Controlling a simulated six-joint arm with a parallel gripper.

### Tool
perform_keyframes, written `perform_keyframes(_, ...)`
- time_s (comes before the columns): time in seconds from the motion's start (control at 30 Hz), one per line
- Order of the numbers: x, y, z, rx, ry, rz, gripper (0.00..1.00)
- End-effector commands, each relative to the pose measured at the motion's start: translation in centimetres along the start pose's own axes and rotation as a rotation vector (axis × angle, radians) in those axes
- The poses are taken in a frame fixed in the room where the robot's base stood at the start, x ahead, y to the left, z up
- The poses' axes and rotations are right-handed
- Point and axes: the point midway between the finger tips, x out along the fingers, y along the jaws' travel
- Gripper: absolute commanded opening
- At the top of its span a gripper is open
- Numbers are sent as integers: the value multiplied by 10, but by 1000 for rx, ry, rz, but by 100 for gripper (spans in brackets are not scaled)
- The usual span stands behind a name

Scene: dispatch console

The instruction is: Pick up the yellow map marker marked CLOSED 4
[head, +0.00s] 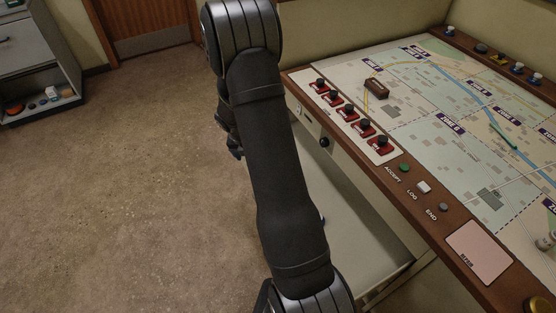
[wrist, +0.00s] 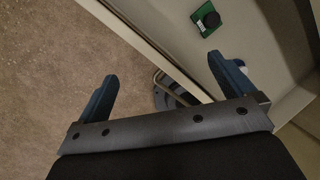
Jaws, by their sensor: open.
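I cannot make out a yellow map marker marked CLOSED 4 in either view.
The map console (head: 440,85) fills the right, with red black-knobbed pieces (head: 349,111) along its near edge and a brown block (head: 376,88) on the map. A pale open drawer (head: 345,235) juts out below. A grey cabinet (head: 35,50) stands far left. The floor (head: 130,190) is clear.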

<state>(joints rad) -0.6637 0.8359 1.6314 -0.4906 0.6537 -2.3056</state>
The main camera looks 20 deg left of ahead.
Motion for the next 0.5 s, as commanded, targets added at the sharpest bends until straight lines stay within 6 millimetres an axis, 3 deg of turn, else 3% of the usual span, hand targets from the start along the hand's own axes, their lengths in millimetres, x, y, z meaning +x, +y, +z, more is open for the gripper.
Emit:
perform_keyframes(0.1, -2, -32, 43, 102, -79, 98, 99)
perform_keyframes(0.27, -9, -72, 88, 202, -189, 186, 99)
perform_keyframes(0.33, 13, -60, 79, 185, -177, 182, 99)
perform_keyframes(0.5, 36, -54, 75, 186, -179, 182, 99)
